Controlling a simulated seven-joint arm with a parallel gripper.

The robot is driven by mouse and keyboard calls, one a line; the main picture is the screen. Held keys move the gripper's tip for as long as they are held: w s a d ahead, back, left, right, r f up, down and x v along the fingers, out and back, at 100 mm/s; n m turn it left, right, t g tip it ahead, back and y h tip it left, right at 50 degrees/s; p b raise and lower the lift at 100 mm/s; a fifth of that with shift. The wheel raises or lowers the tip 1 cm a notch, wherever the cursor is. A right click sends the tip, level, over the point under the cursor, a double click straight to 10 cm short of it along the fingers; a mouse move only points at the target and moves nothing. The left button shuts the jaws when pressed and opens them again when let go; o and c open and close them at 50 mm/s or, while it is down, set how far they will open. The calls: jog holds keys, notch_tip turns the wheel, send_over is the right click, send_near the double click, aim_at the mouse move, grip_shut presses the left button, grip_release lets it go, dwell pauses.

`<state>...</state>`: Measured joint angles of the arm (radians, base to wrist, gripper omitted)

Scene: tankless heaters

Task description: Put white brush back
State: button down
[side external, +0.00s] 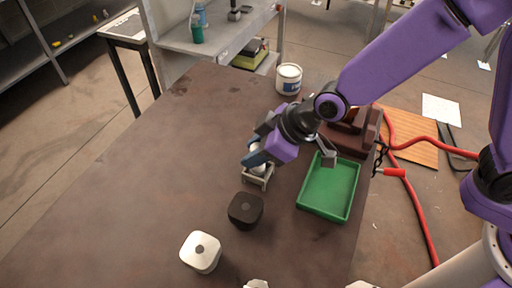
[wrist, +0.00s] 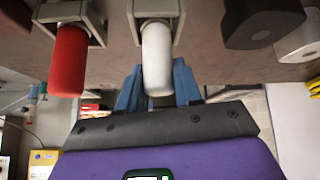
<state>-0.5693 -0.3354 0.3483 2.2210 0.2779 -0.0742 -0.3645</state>
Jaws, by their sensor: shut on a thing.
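The white brush (wrist: 157,50) shows in the wrist view as a rounded white cylinder. Its far end meets a grey holder (wrist: 155,8). My gripper (wrist: 157,82) has its blue fingers on both sides of the brush's near part and is shut on it. In the side view my gripper (side external: 257,154) is low over the table, with a bit of the white brush (side external: 259,168) showing at the small grey holder (side external: 258,181). The fingers partly hide the brush there, and I cannot tell how firmly it sits in the holder.
A red cylinder (wrist: 69,60) in a similar holder stands close beside the brush. A black block (side external: 245,210) and a white block (side external: 201,252) stand nearby. A green tray (side external: 330,188) and a paint can (side external: 289,79) are also on the table. The table's left part is clear.

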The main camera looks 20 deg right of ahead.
jog(key=c, duration=0.8)
grip_release()
jog(key=shift+o, duration=0.2)
jog(key=shift+s+d+r, duration=0.1)
jog(key=shift+r, duration=0.25)
jog(key=v, duration=1.1)
jog(key=shift+r, duration=0.15)
jog(key=shift+s+d, duration=0.1)
jog(key=shift+d, duration=0.1)
jog(key=s+d+f+g+h, duration=0.1)
jog(key=s+d, duration=0.4)
jog(key=d, duration=0.4)
jog(key=s+d+f+n+g+h, duration=0.1)
jog(key=s+d, duration=0.4)
jog(key=d, duration=0.5)
jog(key=s+d+f+g+h, duration=0.2)
jog(key=s+d, duration=0.4)
jog(key=d, duration=0.3)
jog(key=shift+d+g+h, duration=0.2)
jog(key=shift+g+h, duration=0.1)
jog(key=shift+h, duration=0.3)
